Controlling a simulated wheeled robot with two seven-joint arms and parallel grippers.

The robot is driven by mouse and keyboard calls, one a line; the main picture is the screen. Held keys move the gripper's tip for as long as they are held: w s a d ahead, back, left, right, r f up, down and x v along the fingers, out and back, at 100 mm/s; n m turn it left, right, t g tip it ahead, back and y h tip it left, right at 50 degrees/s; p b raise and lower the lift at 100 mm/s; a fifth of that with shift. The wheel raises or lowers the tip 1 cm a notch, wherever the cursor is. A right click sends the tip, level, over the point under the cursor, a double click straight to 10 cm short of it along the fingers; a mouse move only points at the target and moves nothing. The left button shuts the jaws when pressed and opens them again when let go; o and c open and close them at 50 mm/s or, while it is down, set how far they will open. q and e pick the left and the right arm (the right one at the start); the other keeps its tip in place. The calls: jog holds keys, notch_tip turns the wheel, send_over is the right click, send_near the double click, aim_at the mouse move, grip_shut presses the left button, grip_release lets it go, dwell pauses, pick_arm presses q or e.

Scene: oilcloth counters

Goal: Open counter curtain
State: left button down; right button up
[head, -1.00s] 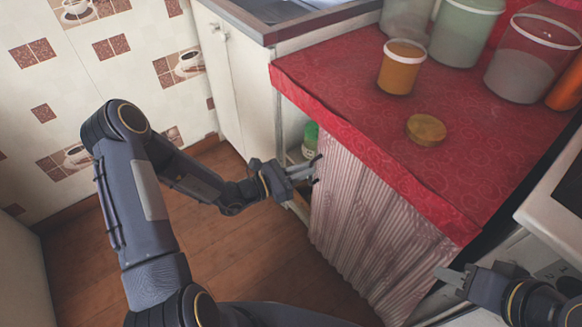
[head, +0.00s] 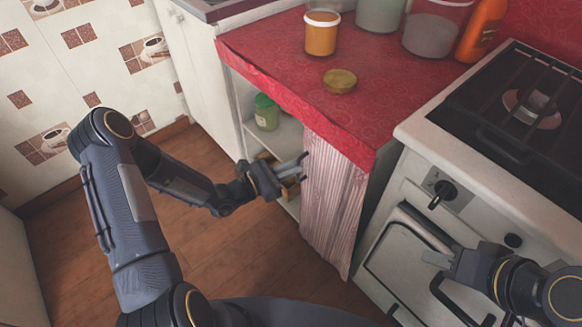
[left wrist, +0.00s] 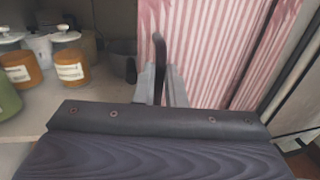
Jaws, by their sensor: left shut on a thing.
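The pink-and-white striped curtain (head: 332,205) hangs under the red oilcloth counter, gathered toward the right side near the stove. The left part of the opening is uncovered, showing shelves (head: 282,140).
A green jar (head: 266,113) stands on the upper shelf. Lidded jars (left wrist: 70,58) show in the left wrist view. Containers, including an orange tub (head: 322,32), and a round lid (head: 340,80) are on the counter. The stove (head: 400,225) stands right. The floor ahead is open.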

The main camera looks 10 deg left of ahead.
pick_arm(q)
jog(key=shift+s, duration=0.1)
jog(key=c, duration=1.5)
grip_release()
jog(key=p+v, duration=0.1)
jog(key=v, duration=0.6)
jog(key=shift+s+a, duration=0.25)
